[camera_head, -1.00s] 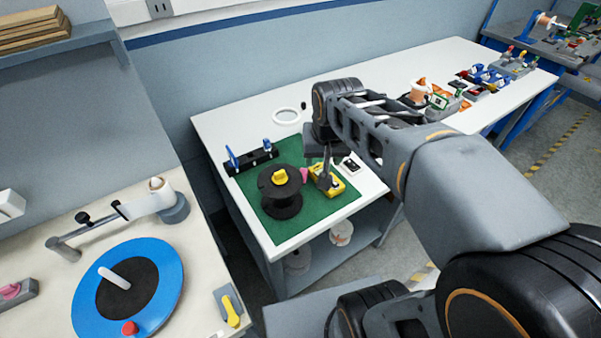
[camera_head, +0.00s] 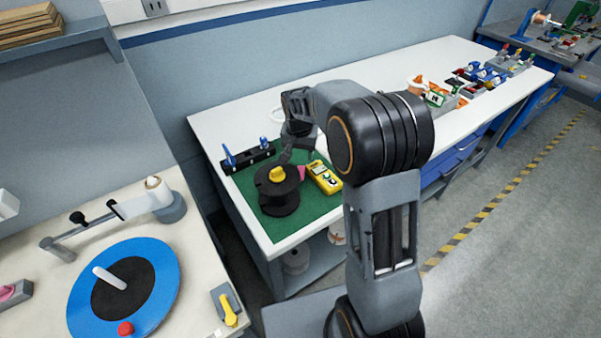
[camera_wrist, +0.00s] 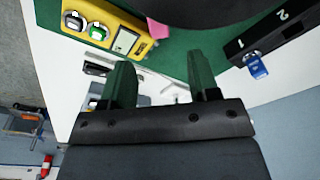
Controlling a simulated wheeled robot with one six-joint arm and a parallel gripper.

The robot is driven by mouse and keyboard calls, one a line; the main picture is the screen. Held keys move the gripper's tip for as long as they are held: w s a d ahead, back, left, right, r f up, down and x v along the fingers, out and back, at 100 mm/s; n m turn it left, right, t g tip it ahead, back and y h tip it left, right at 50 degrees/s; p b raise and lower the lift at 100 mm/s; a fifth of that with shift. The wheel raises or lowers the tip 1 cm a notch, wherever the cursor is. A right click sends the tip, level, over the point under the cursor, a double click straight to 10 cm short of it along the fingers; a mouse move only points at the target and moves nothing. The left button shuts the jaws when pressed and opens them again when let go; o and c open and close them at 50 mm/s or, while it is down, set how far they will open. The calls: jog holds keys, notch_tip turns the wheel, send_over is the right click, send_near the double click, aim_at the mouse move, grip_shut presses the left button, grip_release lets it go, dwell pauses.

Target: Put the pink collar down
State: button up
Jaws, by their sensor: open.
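The pink collar (camera_head: 302,172) rests on the green mat (camera_head: 318,203), between the black spool (camera_head: 279,197) and the yellow meter (camera_head: 324,178). In the wrist view the pink collar (camera_wrist: 158,28) shows at the top, partly cut off by the spool's dark round flange (camera_wrist: 205,12). My gripper (camera_wrist: 162,78) is open, with nothing between its two fingers, and the collar is apart from them. In the head view my gripper (camera_head: 287,157) is small and partly hidden, behind the spool near the back of the mat.
A black block numbered 1 and 2 (camera_wrist: 275,38) with blue clips stands close to the right finger. The yellow meter (camera_wrist: 100,18) is at upper left. A white ring lies behind my wrist. A blue turntable (camera_head: 165,285) stands on the left bench. The white table's middle is bare.

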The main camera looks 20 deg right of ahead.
aim_at(301, 168)
jog(key=shift+w+f+p, duration=0.1)
jog(key=shift+f+p, duration=0.7)
jog(key=shift+f, duration=2.4)
jog(key=shift+c, duration=0.4)
grip_shut()
jog(key=shift+r, duration=0.2)
